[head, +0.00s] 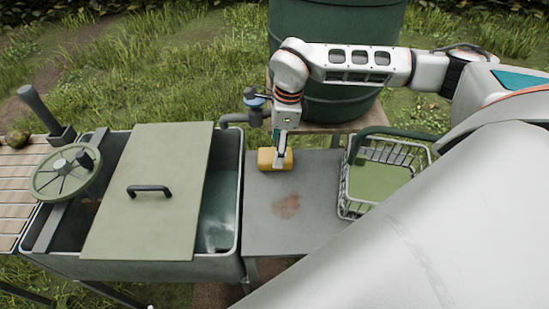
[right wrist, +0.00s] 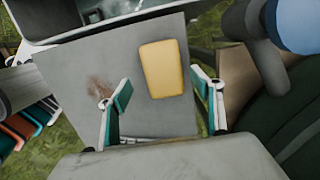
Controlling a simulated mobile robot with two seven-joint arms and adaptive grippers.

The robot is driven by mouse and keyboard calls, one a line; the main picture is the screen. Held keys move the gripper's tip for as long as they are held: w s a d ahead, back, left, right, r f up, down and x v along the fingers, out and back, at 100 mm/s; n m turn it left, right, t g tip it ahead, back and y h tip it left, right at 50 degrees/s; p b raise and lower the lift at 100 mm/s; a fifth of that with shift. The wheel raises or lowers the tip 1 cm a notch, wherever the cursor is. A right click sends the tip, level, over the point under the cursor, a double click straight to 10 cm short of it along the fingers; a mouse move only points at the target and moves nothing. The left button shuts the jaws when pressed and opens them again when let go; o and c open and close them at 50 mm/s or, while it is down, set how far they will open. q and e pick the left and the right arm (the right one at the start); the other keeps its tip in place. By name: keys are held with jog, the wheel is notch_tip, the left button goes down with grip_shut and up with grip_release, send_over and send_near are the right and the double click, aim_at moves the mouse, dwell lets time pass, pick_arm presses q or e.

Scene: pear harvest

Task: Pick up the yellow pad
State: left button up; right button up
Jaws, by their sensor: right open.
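The yellow pad (head: 267,159) lies on the grey metal table, right of the sink, in the head view. In the right wrist view the yellow pad (right wrist: 166,69) lies flat on the tabletop, seen from above. My right gripper (head: 281,157) points down at the pad and covers part of it in the head view. In the right wrist view my right gripper (right wrist: 166,98) is open, with one teal-padded finger on each side and the pad between and beyond them. The fingers do not touch the pad there. My left gripper is not in view.
A reddish-brown stain (head: 287,206) marks the table (head: 262,225). A wire basket (head: 378,180) stands on the right. A sink with water (head: 218,205) and a green lid (head: 150,205) is on the left. A tap (head: 236,118) and dark green barrel (head: 310,25) stand behind.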

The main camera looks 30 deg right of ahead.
jog(key=shift+w+a+f, duration=0.1)
jog(key=shift+w+f, duration=0.15)
jog(key=shift+f, duration=0.9)
jog(key=shift+w+a+f, duration=0.1)
jog(key=shift+w+f, duration=0.1)
jog(key=shift+f, duration=0.95)
jog(key=c, duration=1.2)
jog(key=shift+r, duration=0.15)
notch_tip(320, 180, up, 20)
jog(key=shift+f, duration=0.1)
jog(key=shift+o, duration=1.2)
jog(key=shift+c, duration=0.6)
